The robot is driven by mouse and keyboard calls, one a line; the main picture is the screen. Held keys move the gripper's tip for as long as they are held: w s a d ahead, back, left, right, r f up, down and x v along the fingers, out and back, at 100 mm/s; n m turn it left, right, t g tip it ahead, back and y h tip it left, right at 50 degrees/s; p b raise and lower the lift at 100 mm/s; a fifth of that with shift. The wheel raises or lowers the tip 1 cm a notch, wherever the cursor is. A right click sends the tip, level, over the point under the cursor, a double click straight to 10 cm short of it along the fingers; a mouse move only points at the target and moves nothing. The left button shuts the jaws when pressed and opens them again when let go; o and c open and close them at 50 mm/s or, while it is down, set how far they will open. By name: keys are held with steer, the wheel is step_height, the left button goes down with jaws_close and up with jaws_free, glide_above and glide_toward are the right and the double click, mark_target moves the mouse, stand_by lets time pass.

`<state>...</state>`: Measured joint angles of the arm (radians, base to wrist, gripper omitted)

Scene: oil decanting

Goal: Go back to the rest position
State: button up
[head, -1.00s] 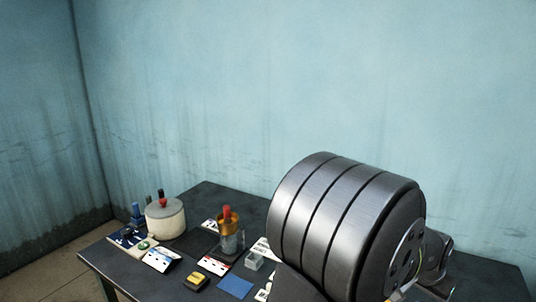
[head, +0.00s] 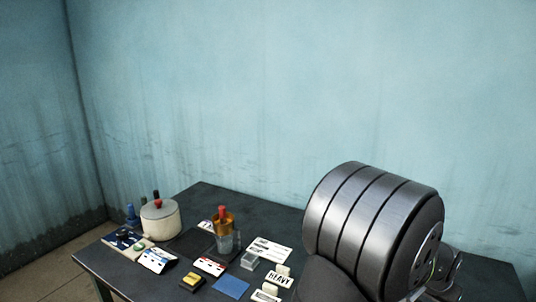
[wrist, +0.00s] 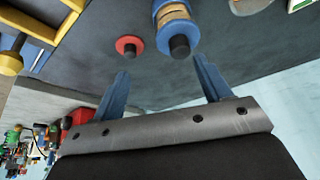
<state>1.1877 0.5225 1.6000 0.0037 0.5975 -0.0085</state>
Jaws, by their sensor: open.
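My gripper (wrist: 160,85) shows in the wrist view with its two blue fingers spread apart and nothing between them. Beyond the fingertips are a red disc with a dark knob (wrist: 129,46) and a blue-and-tan stacked round object with a dark end (wrist: 174,25); both stand apart from the fingers. In the head view the gripper itself is hidden, and a large grey ribbed part of my arm fills the lower right.
The dark table (head: 190,205) holds a cream pot with a red knob (head: 160,220), a clear vessel with amber top and red stopper (head: 224,232), a blue square (head: 231,287), a yellow-black block (head: 192,282) and white label cards (head: 268,250).

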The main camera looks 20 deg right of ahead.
steer(key=s+a+r+m+g, duration=0.1)
steer(key=s+a+r+m, duration=0.2)
steer(key=s, duration=0.9)
steer(key=s+a+r+m+g, duration=0.1)
steer(key=s+a+r, duration=0.25)
steer(key=s, duration=0.85)
steer(key=shift+w+d+f, duration=0.8)
steer(key=shift+w+f, duration=0.4)
steer(key=shift+w, duration=0.65)
steer(key=shift+w+d+f, duration=0.8)
steer(key=shift+w+f, duration=0.35)
steer(key=shift+w, duration=0.7)
steer(key=shift+w+d+f, duration=0.8)
steer(key=shift+w+f, duration=0.4)
steer(key=shift+w, duration=0.65)
steer(key=shift+s+r, duration=0.15)
steer(key=shift+r, duration=0.05)
steer(key=s+a+r, duration=0.4)
steer(key=s+r, duration=0.4)
steer(key=s, duration=0.3)
steer(key=w+d+f+n+t, duration=0.1)
steer(key=w+d, duration=0.1)
steer(key=w, duration=0.4)
steer(key=shift+d, duration=0.35)
steer(key=shift+w+f, duration=0.1)
